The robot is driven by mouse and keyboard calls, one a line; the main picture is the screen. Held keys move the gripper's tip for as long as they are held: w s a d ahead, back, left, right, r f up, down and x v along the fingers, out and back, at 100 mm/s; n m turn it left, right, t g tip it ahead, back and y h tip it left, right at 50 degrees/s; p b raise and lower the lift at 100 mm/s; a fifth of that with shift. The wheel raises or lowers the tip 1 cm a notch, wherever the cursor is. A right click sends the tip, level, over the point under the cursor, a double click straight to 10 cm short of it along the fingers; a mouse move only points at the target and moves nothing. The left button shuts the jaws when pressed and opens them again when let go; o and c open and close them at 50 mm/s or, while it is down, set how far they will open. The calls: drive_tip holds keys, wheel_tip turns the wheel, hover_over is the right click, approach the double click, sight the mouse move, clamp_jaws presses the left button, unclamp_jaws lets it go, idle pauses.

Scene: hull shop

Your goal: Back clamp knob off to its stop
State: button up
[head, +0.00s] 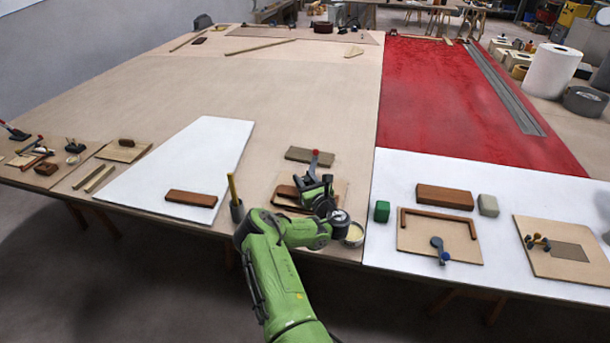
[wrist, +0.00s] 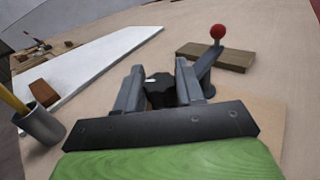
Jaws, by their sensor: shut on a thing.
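The clamp (head: 312,176) is dark grey and stands on a small board near the table's front edge in the head view. Its upright lever ends in a red ball (wrist: 217,32), and the lever also shows in the wrist view (wrist: 206,72). The dark clamp knob (wrist: 160,88) sits between my jaws in the wrist view, with a small pale mark on its top. My gripper (wrist: 159,84) is shut on the knob, one finger on each side. In the head view my gripper and arm hide the knob. How far the knob is turned cannot be told.
A grey cup (head: 237,209) with a yellow stick stands close left of my arm. A shallow tin (head: 353,236) is close right. A white panel (head: 212,150) lies left, with bare tabletop behind.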

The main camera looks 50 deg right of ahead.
drive_tip(key=n+y, duration=0.1)
drive_tip(key=n+t+y+b, duration=0.1)
drive_tip(key=y, duration=0.1)
drive_tip(key=n+t+y+b, duration=0.1)
drive_tip(key=y, duration=0.1)
drive_tip(key=shift+f+n, duration=0.25)
drive_tip(key=shift+n, duration=0.05)
drive_tip(key=n+y+b, duration=0.2)
drive_tip(key=y, duration=0.2)
drive_tip(key=shift+b, duration=0.35)
drive_tip(key=shift+r+n+y+b, duration=0.15)
drive_tip(key=shift+n+y+b, duration=0.2)
drive_tip(key=shift+n+y, duration=0.15)
drive_tip(key=shift+r, duration=0.1)
drive_tip(key=o, duration=1)
drive_tip(key=shift+c, duration=0.2)
